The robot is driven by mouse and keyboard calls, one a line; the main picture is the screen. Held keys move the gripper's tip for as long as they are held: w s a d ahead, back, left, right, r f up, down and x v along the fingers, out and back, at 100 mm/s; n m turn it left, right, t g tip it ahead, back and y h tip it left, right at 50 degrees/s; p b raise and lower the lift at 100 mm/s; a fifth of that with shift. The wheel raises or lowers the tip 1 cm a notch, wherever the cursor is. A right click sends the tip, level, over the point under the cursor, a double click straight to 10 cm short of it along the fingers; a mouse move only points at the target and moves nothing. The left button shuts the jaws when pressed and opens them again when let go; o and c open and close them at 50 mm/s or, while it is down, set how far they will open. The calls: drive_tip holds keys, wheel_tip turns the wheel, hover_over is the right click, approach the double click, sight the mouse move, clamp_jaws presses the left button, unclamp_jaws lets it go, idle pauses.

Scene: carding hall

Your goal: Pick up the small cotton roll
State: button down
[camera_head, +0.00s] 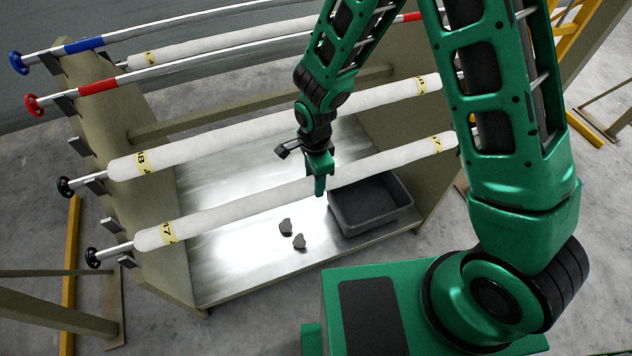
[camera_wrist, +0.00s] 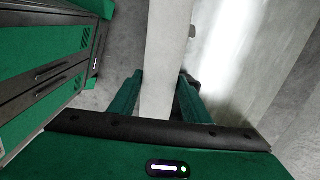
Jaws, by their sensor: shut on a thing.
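The front cotton roll (camera_head: 230,210) is a long white roll on a metal rod, with yellow tags near both ends and a black handwheel (camera_head: 93,257) at the left. It lies across the front of the rack at its lowest level. My gripper (camera_head: 320,187) points down and is shut on this roll, right of its middle. In the wrist view, the white roll (camera_wrist: 168,50) runs between the two green fingers of my gripper (camera_wrist: 158,85). Whether the roll is clear of its left bracket (camera_head: 128,261) I cannot tell.
A second white roll (camera_head: 220,147) lies behind and above, with red-banded (camera_head: 100,87) and blue-banded (camera_head: 85,44) rods higher up. A grey bin (camera_head: 400,217) and two small dark pieces (camera_head: 286,227) sit on the metal shelf (camera_head: 235,262) below.

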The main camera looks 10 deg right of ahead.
wheel_tip(320, 180, up, 2)
drive_tip(key=s+a+r, duration=0.6)
drive_tip(key=s+a, duration=0.2)
drive_tip(key=shift+s+r, duration=0.3)
drive_tip(key=shift+r, duration=0.05)
wheel_tip(320, 180, up, 7)
idle(1.1)
drive_tip(key=shift+s, duration=0.1)
drive_tip(key=s+d+r, duration=0.2)
drive_tip(key=s+r, duration=0.2)
drive_tip(key=s, duration=0.5)
drive_tip(key=shift+s+d, duration=0.2)
drive_tip(key=shift+d, duration=0.2)
idle(0.6)
